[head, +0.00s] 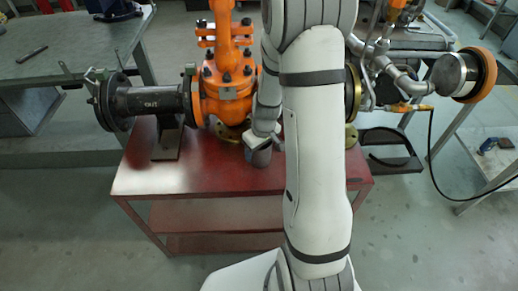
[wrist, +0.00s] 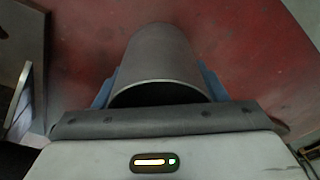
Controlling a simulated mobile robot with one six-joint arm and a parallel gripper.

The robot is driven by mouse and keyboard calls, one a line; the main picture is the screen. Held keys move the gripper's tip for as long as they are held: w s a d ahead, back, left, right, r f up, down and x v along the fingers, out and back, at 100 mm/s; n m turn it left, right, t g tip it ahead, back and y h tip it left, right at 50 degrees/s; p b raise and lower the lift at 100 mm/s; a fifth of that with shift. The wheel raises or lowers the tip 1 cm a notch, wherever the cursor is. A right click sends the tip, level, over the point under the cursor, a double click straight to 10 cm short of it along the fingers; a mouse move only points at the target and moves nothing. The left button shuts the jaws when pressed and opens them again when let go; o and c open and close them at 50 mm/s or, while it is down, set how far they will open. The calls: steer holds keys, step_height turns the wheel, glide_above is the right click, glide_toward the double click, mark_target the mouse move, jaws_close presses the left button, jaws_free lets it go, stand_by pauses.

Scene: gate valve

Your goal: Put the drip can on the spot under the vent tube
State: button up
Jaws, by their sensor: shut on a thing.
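The drip can (wrist: 158,60) is a plain grey metal cylinder in the wrist view, with its rounded rim towards the camera. The blue fingertips of my gripper (wrist: 157,88) are on both sides of it, shut on it. In the head view the can (head: 259,158) shows in part below my gripper (head: 263,139), over the red bench top (head: 215,175) in front of the orange valve (head: 222,95). I cannot tell whether the can touches the bench top. The vent tube and the spot under it cannot be made out; my arm hides part of the valve.
A dark flanged pipe (head: 150,101) on a support stands left of the valve. Grey pipework with an orange-rimmed flange (head: 458,77) is at the right. A grey workbench (head: 60,50) is at the left. The front left of the red top is clear.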

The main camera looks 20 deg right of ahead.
steer(key=o, duration=1.1)
